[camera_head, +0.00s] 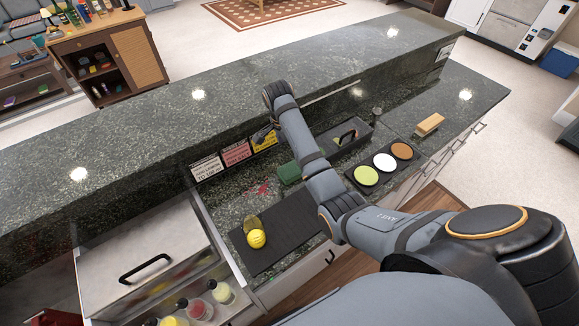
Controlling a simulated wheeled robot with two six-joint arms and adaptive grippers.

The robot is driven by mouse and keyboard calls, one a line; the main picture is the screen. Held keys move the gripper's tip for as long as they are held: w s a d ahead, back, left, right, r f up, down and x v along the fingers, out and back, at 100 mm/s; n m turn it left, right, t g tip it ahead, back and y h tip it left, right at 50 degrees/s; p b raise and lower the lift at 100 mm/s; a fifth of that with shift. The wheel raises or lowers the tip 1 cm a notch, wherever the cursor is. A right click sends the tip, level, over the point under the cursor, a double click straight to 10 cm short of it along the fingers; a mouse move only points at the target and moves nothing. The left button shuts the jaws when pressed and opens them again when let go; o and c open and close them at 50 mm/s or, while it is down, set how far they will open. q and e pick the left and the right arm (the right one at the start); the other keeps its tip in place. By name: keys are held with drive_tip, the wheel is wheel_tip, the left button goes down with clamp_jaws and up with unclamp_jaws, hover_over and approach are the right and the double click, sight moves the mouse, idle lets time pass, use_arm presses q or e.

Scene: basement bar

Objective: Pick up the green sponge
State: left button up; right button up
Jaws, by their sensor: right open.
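The green sponge (289,172) is a small dark green block on the lower stone counter, just left of my right forearm. My right arm reaches in from the lower right and bends at the far end, over the raised bar ledge. My right gripper (264,137) is a small dark shape below that bend, near the upright face with the signs. It is beyond the sponge and apart from it. It is open, and its fingers are partly hidden. My left gripper is not in view.
The raised ledge (150,125) bounds the counter behind. Bottles (222,292) stand lower left.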

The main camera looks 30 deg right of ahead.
sight(292, 169)
drive_tip(key=f, duration=0.2)
drive_tip(key=shift+s+d+f+p, duration=0.2)
drive_tip(key=shift+s+f+p, duration=0.1)
drive_tip(key=shift+s+p, duration=0.05)
drive_tip(key=shift+w+d+f, duration=0.1)
drive_tip(key=shift+w+f, duration=0.1)
drive_tip(key=shift+f, duration=0.25)
drive_tip(key=shift+w+d+f, duration=0.1)
drive_tip(key=shift+w+f, duration=0.1)
drive_tip(key=shift+f, duration=0.25)
drive_tip(key=shift+a+f+p, duration=0.1)
drive_tip(key=shift+f+p, duration=0.4)
drive_tip(key=f, duration=0.2)
drive_tip(key=p, duration=0.1)
drive_tip(key=shift+s+f, duration=0.25)
drive_tip(key=shift+f, duration=0.85)
drive_tip(key=shift+w, duration=0.1)
drive_tip(key=c, duration=0.7)
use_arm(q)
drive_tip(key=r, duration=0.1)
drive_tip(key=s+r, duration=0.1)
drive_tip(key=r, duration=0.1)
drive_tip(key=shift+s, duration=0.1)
use_arm(e)
drive_tip(key=shift+c, duration=0.6)
